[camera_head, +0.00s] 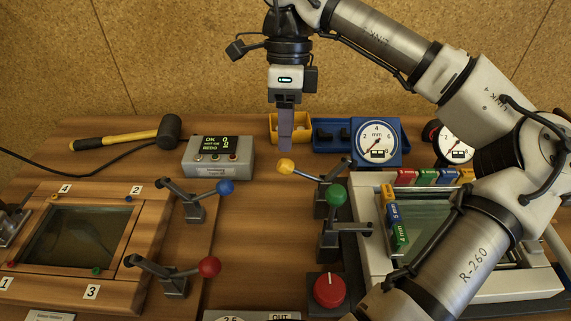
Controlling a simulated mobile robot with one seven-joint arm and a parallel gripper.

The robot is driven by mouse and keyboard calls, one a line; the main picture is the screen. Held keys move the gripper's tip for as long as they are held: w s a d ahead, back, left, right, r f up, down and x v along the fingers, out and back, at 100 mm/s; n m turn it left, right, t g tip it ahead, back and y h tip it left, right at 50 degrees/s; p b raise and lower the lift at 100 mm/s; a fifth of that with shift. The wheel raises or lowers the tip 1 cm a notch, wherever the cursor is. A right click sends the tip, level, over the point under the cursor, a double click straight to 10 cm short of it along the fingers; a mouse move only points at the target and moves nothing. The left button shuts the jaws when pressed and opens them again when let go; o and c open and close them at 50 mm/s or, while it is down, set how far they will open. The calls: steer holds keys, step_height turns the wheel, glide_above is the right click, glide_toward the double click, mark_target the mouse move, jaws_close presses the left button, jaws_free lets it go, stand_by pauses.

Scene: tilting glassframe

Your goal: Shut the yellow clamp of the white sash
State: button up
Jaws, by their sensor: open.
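The white sash (372,258) lies at the right, partly hidden behind my arm. The yellow clamp (286,166) is at its upper left side. Its lever reaches out to the left, away from the sash, and ends in the yellow knob. Its dark tip is raised at the right, near the sash's upper left corner. My gripper (285,146) points down just above and behind the yellow knob in the picture. It is open and empty; its fingers overlap in this view, so the gap does not show. Contact with the knob cannot be told.
A green-knobbed clamp (336,196) stands just in front of the yellow one. Blue (225,187) and red (209,266) clamps flank the wooden frame (150,240) at left. A counter box (218,157), yellow bin (302,122), gauge (376,141) and hammer (168,131) stand behind.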

mark_target(285, 159)
steer(key=p+x, duration=0.1)
steer(key=x, duration=0.7)
steer(key=shift+f, duration=0.1)
jaws_close()
